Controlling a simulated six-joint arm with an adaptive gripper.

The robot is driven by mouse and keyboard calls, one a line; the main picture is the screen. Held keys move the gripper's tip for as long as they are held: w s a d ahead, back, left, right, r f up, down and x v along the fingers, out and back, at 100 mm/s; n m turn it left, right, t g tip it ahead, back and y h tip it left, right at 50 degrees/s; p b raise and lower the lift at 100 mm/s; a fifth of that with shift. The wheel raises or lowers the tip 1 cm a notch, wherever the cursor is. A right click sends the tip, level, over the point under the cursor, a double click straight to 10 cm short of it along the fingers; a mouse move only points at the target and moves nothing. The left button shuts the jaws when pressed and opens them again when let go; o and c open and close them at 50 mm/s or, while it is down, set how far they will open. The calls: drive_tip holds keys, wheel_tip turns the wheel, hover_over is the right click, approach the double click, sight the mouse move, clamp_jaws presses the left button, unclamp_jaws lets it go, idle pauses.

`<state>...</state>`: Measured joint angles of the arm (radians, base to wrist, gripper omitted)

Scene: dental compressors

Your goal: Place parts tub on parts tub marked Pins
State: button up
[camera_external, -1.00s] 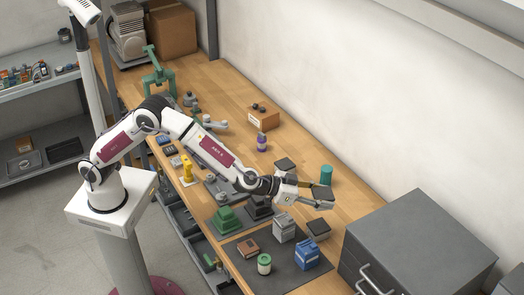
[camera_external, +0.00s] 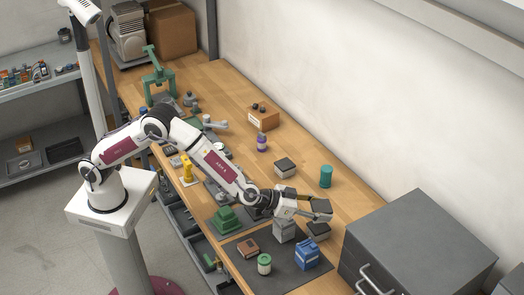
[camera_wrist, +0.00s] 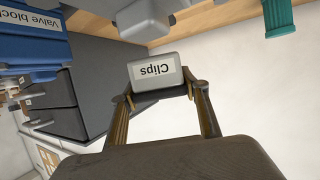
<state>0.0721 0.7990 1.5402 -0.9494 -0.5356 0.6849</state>
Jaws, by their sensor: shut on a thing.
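My gripper (camera_external: 314,209) is shut on a small light-grey parts tub (camera_wrist: 158,76) whose label reads "Clips", upside down in the wrist view. In the external view this held tub (camera_external: 322,208) shows a dark top and is in the air above the dark mat. Just below it is another dark-topped tub (camera_external: 318,231). A light-grey tub (camera_external: 284,232) stands on the mat to the left. Another dark-topped tub (camera_external: 285,169) stands on the bench behind the gripper. No Pins label is readable.
A blue valve block (camera_external: 306,256), a green-lidded jar (camera_external: 264,264) and a brown box (camera_external: 248,247) are on the mat's near part. A teal cylinder (camera_external: 326,176) stands behind the gripper. A grey drawer cabinet (camera_external: 420,240) is at the right.

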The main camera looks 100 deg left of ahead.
drive_tip(key=shift+f, duration=0.25)
drive_tip(key=shift+f, duration=1.85)
drive_tip(key=shift+f, duration=0.15)
drive_tip(key=o, duration=1.2)
drive_tip(key=shift+r, duration=0.2)
drive_tip(key=shift+v, duration=6)
